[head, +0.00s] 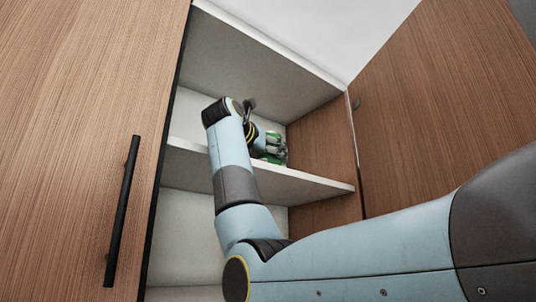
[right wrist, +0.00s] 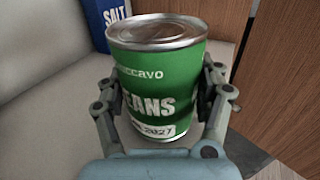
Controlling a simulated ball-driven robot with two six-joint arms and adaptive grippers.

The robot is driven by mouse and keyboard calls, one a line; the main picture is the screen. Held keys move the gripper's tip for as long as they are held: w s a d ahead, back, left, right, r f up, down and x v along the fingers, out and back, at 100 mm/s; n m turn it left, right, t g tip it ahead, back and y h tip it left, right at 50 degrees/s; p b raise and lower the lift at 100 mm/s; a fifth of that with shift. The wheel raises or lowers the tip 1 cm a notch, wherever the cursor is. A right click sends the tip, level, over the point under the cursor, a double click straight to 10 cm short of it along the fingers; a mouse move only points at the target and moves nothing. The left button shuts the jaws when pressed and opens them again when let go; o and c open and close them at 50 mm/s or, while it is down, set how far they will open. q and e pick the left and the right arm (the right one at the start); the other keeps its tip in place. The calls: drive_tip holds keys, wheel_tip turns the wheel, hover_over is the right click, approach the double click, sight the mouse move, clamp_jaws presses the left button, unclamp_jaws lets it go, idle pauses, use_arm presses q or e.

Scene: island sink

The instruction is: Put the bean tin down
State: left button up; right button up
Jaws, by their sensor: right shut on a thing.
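The bean tin (right wrist: 157,85) is a green can with a silver lid and a white "BEANS" label. It is upright between the fingers of my right gripper (right wrist: 160,110), which is shut on it. In the head view the right gripper (head: 270,148) is inside the open cupboard, just above the middle shelf (head: 305,183). Only small green parts of the tin (head: 272,137) show there behind the fingers. I cannot tell whether the tin's base touches the shelf. My left gripper is not in view.
A blue salt box (right wrist: 103,20) stands behind the tin, to the left in the wrist view. The cupboard's wooden side (head: 310,140) is close on the right. An open door (head: 440,100) stands at the right, and a door with a black handle (head: 122,210) is at the left.

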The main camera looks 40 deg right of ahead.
drive_tip(key=shift+f, duration=0.1)
drive_tip(key=o, duration=1.6)
drive_tip(key=b+v, duration=0.5)
drive_tip(key=v, duration=0.6)
drive_tip(key=shift+a, duration=0.1)
drive_tip(key=shift+s+a+b, duration=0.2)
drive_tip(key=shift+a+b, duration=0.15)
drive_tip(key=shift+a, duration=0.1)
